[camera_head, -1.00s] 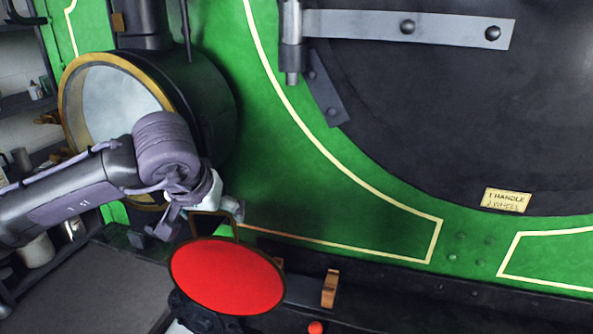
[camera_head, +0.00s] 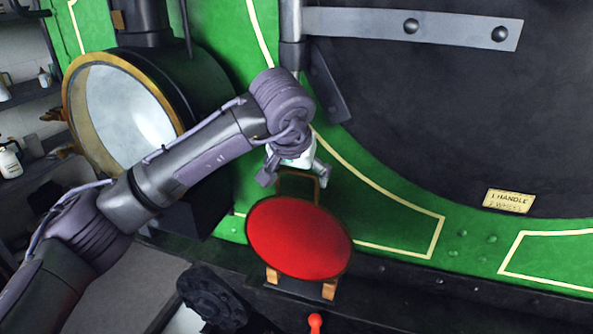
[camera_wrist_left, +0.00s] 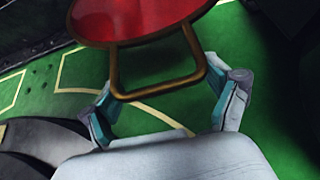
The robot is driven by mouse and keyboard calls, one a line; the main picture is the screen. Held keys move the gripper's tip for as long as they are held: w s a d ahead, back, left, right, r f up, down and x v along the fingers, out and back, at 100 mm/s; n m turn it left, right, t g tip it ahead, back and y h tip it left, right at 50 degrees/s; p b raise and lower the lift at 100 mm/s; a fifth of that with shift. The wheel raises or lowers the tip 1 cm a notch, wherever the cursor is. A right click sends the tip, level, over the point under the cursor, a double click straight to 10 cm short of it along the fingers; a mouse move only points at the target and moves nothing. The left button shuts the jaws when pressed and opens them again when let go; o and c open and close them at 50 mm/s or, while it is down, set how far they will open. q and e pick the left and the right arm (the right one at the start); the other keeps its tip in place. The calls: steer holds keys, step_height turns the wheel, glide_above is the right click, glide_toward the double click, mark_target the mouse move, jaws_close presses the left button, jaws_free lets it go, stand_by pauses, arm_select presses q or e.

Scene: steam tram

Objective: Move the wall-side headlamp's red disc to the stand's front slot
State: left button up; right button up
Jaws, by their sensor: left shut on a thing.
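The red disc (camera_head: 300,238) has a dark rim and a brass-coloured loop handle on top. My left gripper (camera_head: 295,178) is shut on that handle, and the disc hangs below it. In the left wrist view, my left gripper's fingers (camera_wrist_left: 162,100) are on both sides of the loop, with the red disc (camera_wrist_left: 135,15) beyond. The stand (camera_head: 300,286), with wooden uprights, shows under the disc. The disc hides much of it, and I cannot tell whether they touch or which slot is below. The headlamp (camera_head: 125,112) at the left has a brass ring and a pale face.
The green boiler front (camera_head: 395,222) with cream lines stands behind the disc. A dark round door (camera_head: 430,120) with a hinge strap is at the right. A small red knob (camera_head: 315,322) is below the stand. Shelves (camera_head: 30,140) stand at the far left.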

arm_select(q)
steer(key=shift+w+d+f, duration=0.3)
steer(key=shift+w+f, duration=0.3)
steer(key=shift+w, duration=0.25)
steer(key=shift+w+d+f, duration=0.25)
steer(key=shift+w+f, duration=0.35)
steer(key=shift+w, duration=0.2)
arm_select(e)
steer(key=shift+s+d, duration=0.1)
steer(key=shift+d, duration=0.05)
steer(key=shift+f, duration=0.15)
steer(key=shift+a, duration=0.2)
arm_select(q)
steer(key=shift+b, duration=0.4)
arm_select(e)
steer(key=shift+d+f, duration=0.1)
steer(key=shift+f, duration=0.15)
stand_by(0.4)
